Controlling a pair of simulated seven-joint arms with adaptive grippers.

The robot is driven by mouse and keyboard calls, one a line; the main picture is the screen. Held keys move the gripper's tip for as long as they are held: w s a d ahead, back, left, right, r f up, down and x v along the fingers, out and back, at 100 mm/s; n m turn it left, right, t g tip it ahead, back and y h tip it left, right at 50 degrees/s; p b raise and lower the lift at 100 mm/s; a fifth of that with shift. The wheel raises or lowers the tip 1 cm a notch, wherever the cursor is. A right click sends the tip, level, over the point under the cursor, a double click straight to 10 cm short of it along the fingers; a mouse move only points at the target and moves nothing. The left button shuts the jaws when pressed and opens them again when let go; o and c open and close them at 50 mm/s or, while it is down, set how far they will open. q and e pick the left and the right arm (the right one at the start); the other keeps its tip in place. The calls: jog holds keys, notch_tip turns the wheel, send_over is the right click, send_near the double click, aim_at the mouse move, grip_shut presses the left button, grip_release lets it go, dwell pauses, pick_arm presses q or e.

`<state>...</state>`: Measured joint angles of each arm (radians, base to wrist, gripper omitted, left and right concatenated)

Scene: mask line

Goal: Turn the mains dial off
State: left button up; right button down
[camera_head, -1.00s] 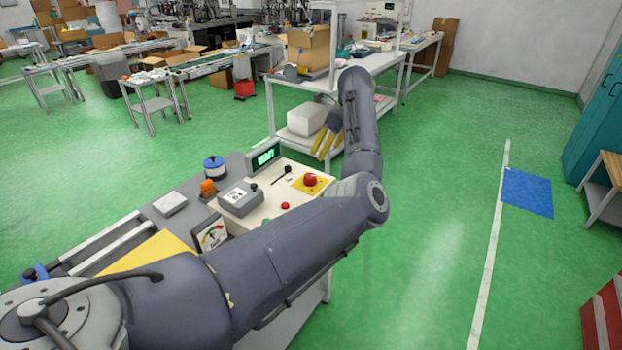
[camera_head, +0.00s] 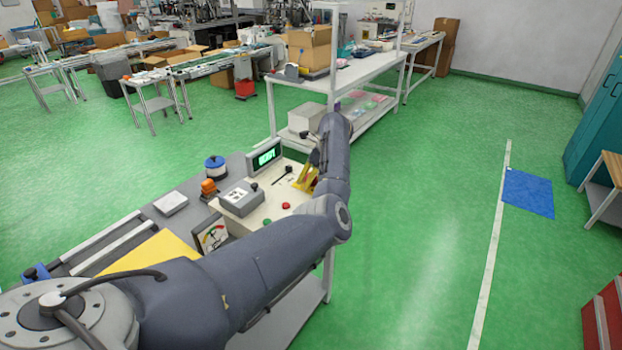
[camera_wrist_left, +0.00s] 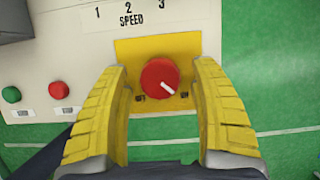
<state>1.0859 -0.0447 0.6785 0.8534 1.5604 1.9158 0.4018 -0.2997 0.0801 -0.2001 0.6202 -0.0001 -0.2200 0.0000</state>
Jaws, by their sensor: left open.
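The mains dial (camera_wrist_left: 158,78) is a round red knob on a yellow plate (camera_wrist_left: 188,46) in the left wrist view. Its white mark points to the lower right, towards the ON label (camera_wrist_left: 187,95); the OFF label (camera_wrist_left: 139,97) is at lower left. My left gripper (camera_wrist_left: 160,74) has yellow ribbed fingers, open, one on each side of the dial with a visible gap to it. In the head view the left gripper (camera_head: 306,177) is over the panel's right end and hides the dial. My right gripper is in neither view.
On the panel, a red button (camera_wrist_left: 58,90) and a green button (camera_wrist_left: 11,94) sit left of the dial, below SPEED markings (camera_wrist_left: 131,20). A display (camera_head: 265,156), a grey box (camera_head: 239,197) and an orange lamp (camera_head: 208,188) stand nearby.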

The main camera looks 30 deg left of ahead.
pick_arm(q)
jog(key=shift+a+f, duration=0.15)
jog(key=shift+f, duration=0.2)
jog(key=c, duration=1.2)
